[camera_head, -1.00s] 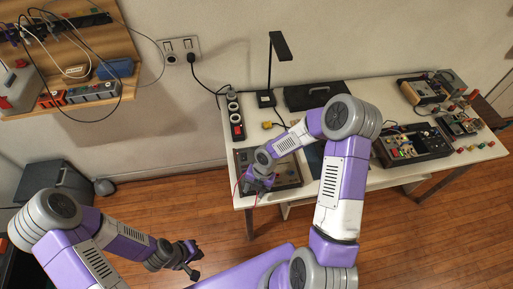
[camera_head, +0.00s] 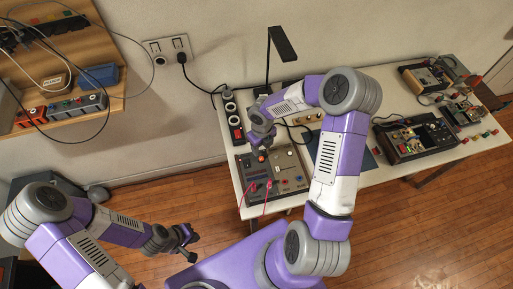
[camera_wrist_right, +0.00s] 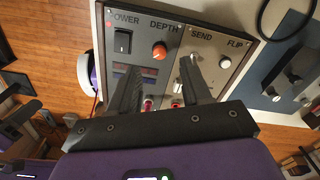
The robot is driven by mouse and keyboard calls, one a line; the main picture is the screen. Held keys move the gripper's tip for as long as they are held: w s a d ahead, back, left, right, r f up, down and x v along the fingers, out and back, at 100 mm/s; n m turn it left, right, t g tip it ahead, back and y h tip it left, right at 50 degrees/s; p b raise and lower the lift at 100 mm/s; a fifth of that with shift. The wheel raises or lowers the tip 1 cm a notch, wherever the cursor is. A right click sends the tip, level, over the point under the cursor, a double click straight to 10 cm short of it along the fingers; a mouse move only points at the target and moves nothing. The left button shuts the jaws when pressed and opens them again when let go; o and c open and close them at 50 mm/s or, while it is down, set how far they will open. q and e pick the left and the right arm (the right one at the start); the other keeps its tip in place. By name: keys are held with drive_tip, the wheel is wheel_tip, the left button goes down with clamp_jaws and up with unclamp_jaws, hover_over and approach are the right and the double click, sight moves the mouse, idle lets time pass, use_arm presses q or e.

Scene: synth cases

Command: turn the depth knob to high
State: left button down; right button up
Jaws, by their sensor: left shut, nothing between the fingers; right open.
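The depth knob (camera_wrist_right: 159,50) is an orange round knob under the word DEPTH on a grey panel (camera_wrist_right: 205,38) in the right wrist view. Its pointer direction is too small to tell. My right gripper (camera_wrist_right: 161,68) is open, its two dark fingers pointing at the panel, with the knob beyond and between the tips, apparently not touched. In the head view the right gripper (camera_head: 262,150) hangs over the back part of the panel box (camera_head: 283,160). My left gripper (camera_head: 190,246) is shut and empty, away from the table over the floor.
The panel also has a power switch (camera_wrist_right: 122,40) left of the knob and a flip knob (camera_wrist_right: 224,62) at right. Red leads (camera_head: 266,195) plug into the box front. A power strip (camera_head: 234,118) and lamp (camera_head: 281,45) stand behind. Other devices (camera_head: 412,139) sit to the right.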

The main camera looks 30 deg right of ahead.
sight(261, 158)
drive_tip(key=f, duration=0.2)
drive_tip(key=f+b, duration=0.1)
drive_tip(key=f, duration=0.4)
drive_tip(key=shift+s+b, duration=0.3)
drive_tip(key=shift+b, duration=0.05)
drive_tip(key=shift+r, duration=0.1)
drive_tip(key=shift+c, duration=0.4)
clamp_jaws()
